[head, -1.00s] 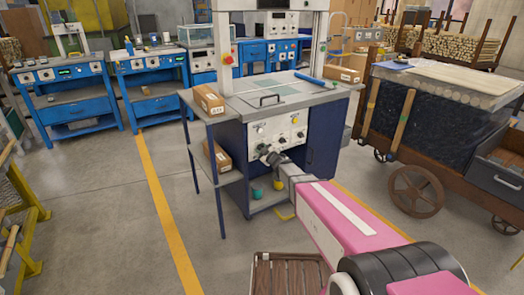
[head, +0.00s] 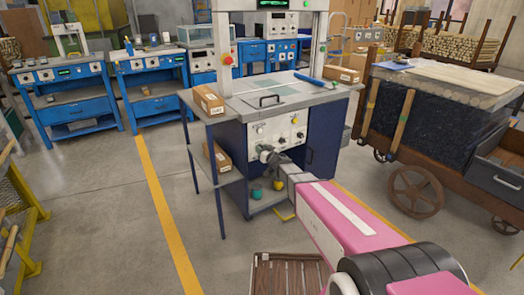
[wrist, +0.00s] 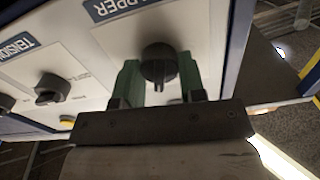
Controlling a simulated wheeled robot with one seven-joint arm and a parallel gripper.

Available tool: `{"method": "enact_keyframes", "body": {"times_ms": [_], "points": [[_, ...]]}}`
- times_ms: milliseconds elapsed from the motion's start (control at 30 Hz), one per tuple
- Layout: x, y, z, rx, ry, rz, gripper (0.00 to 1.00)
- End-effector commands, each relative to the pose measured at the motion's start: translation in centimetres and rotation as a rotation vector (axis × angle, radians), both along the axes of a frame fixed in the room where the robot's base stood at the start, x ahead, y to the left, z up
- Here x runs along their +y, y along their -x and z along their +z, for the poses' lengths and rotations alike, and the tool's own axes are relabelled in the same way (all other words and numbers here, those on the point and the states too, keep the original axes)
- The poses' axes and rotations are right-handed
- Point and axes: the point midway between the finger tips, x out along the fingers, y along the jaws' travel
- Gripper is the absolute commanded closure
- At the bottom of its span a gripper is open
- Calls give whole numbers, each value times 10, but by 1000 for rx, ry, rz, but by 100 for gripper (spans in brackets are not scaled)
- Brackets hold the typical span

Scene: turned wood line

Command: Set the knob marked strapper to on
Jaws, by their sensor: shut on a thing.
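The strapper knob (wrist: 160,62) is a dark round knob on a white panel, under a label whose visible end reads "APPER". My gripper (wrist: 158,82) has one green finger on each side of it and is shut on it. The knob's lower part is between the fingers, and its pointer and on/off marks cannot be read. In the head view my gripper (head: 268,155) is at the left part of the machine's white front panel (head: 284,128), and hides the knob there.
A second dark knob (wrist: 52,88), under the label "TENSION", sits left of the gripper. Cardboard boxes (head: 208,99) rest on the machine's left side shelves. A wooden cart (head: 430,110) stands to the right. Open floor lies left of the machine.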

Motion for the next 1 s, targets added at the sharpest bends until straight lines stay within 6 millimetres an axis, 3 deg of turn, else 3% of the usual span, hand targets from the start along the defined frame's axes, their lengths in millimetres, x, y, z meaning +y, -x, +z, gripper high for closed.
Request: {"method": "enact_keyframes", "body": {"times_ms": [400,967,1000], "points": [[-1,0,-1,107,-155,-1,86],[-1,1,-1,123,-178,-2,86],[-1,1,-1,123,-178,-1,50]]}}
